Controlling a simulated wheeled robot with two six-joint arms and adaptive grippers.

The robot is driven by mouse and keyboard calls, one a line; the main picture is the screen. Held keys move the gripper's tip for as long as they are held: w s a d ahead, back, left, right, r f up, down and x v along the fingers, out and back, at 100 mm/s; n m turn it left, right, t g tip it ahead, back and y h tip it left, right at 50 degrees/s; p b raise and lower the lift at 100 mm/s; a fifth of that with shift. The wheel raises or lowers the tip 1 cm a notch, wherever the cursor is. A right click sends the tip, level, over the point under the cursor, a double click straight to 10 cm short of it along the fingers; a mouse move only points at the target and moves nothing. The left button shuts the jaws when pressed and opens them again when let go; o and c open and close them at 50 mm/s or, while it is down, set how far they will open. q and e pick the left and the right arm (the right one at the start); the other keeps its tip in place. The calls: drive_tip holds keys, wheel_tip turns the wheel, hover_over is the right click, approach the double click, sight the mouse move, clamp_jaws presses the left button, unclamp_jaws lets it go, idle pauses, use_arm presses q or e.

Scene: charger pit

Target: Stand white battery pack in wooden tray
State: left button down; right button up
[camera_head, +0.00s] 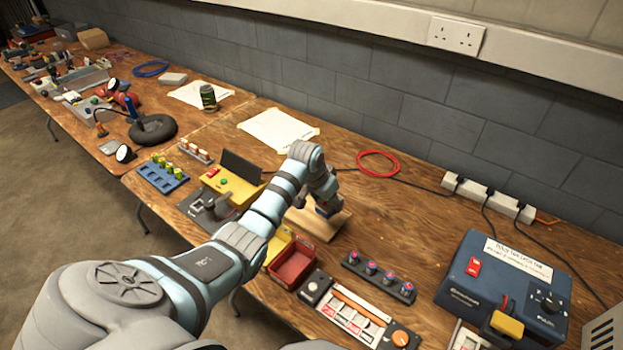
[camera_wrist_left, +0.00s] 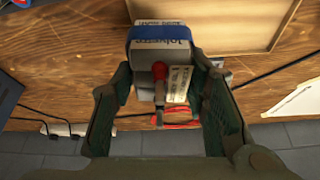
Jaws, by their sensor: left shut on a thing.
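The white battery pack (camera_wrist_left: 160,62) has a blue band, a red knob-like tip and a lead. My left gripper (camera_wrist_left: 163,85) is shut on it, one finger on each side. In the head view, my left gripper (camera_head: 326,200) is over the back part of the pale wooden tray (camera_head: 306,224), and the pack (camera_head: 328,209) shows only as a small dark and blue patch below it. The wrist view shows the tray (camera_wrist_left: 238,22) just right of the pack. I cannot tell whether the pack touches the tray. My right gripper is out of view.
A red bin (camera_head: 294,264) and a strip with several knobs (camera_head: 379,277) stand in front of the tray. A blue power unit (camera_head: 505,290) is at the right. A red cable coil (camera_head: 378,163) lies behind. Bare table lies right of the tray.

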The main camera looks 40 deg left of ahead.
use_arm(q)
drive_tip(key=w+a+r+n, duration=0.1)
drive_tip(key=a+r, duration=0.1)
drive_tip(key=a, duration=0.5)
wheel_tip(320, 180, down, 6)
drive_tip(key=b, duration=0.6)
drive_tip(key=shift+w, duration=0.1)
drive_tip(key=shift+f, duration=0.45)
drive_tip(key=shift+s+d+r+p, duration=0.1)
drive_tip(key=shift+s+p, duration=0.1)
drive_tip(key=shift+p, duration=0.45)
drive_tip(key=shift+f, duration=0.8)
drive_tip(key=c, duration=0.8)
unclamp_jaws()
drive_tip(key=shift+c, duration=0.2)
